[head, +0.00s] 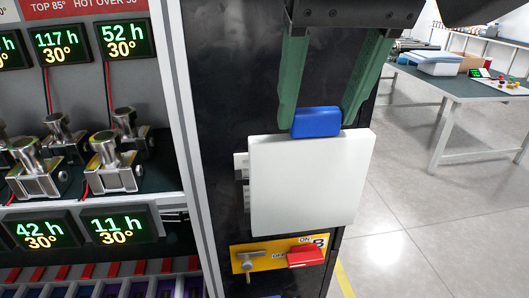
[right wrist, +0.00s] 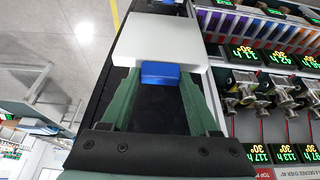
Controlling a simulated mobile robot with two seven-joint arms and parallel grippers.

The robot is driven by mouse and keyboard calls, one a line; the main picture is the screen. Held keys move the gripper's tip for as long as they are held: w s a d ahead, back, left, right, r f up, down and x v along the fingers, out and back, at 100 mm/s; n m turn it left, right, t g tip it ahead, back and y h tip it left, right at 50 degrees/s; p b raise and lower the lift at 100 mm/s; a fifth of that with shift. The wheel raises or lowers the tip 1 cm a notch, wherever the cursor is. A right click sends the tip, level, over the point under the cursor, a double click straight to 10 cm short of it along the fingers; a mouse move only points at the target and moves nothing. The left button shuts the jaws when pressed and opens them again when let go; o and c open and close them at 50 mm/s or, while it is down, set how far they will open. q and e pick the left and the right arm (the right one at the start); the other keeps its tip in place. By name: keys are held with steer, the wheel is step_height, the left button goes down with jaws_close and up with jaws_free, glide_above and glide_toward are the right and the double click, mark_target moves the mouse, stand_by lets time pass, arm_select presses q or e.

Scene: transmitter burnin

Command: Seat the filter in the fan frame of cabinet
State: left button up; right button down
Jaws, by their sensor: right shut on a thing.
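The filter (head: 305,185) is a flat white square panel with a blue tab (head: 316,122) on its top edge. My right gripper (head: 318,120) comes down from above, its green fingers on either side of the blue tab, shut on it. The filter hangs upright in front of the black side panel of the cabinet (head: 225,80). The right wrist view also shows the filter (right wrist: 160,40) beyond the blue tab (right wrist: 160,73). The fan frame cannot be made out; the filter covers that part of the panel. I cannot tell whether the filter touches the panel. My left gripper is not in view.
Below the filter is a yellow switch plate (head: 263,252) with a red handle (head: 305,256). To the left are cabinet shelves with metal fixtures (head: 115,162) and green displays (head: 125,39). A workbench (head: 465,88) stands back right, with open floor (head: 430,220) before it.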

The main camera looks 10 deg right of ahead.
steer(key=w+p, duration=0.2)
steer(key=w, duration=1.2)
arm_select(q)
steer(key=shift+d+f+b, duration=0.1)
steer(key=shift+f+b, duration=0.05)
steer(key=shift+b, duration=1.1)
arm_select(e)
step_height(320, 180, down, 12)
steer(key=shift+w, duration=0.15)
steer(key=shift+f, duration=0.2)
steer(key=shift+c, duration=0.7)
jaws_free()
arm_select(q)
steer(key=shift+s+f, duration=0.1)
arm_select(e)
steer(key=shift+r, duration=0.1)
